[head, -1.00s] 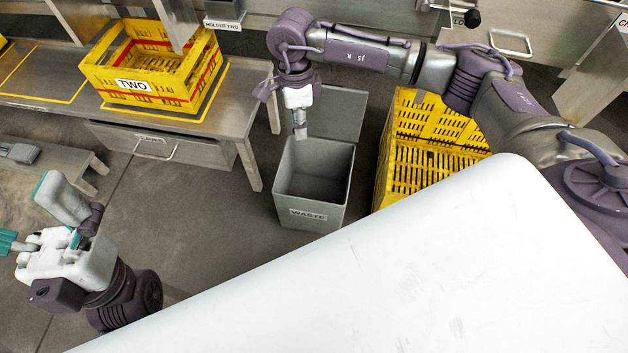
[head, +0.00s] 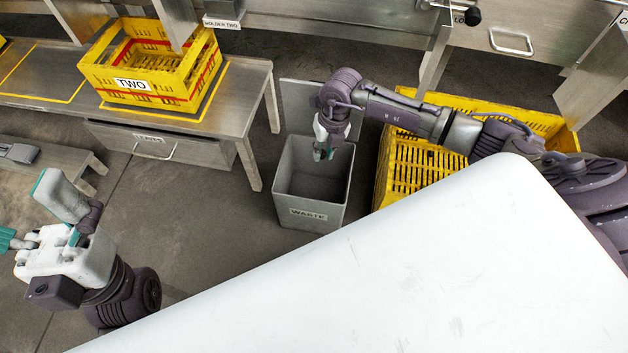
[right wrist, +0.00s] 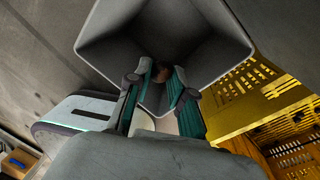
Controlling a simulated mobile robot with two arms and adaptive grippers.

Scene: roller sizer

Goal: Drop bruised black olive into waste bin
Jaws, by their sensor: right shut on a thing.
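My right gripper (head: 323,153) points down over the grey waste bin (head: 311,212), at the height of its open top or a little above. In the right wrist view its two teal-padded fingers (right wrist: 158,88) are closed in on a small dark brown-black olive (right wrist: 162,74), with the bin's inside walls (right wrist: 115,48) beyond. In the head view the olive is too small and hidden to make out.
Yellow crates (head: 420,165) stand right beside the bin. A metal table (head: 225,115) at left bears a yellow crate (head: 150,92) labelled TWO. The bin's lid (head: 300,105) stands up behind its opening. Bare floor (head: 200,215) lies left of the bin.

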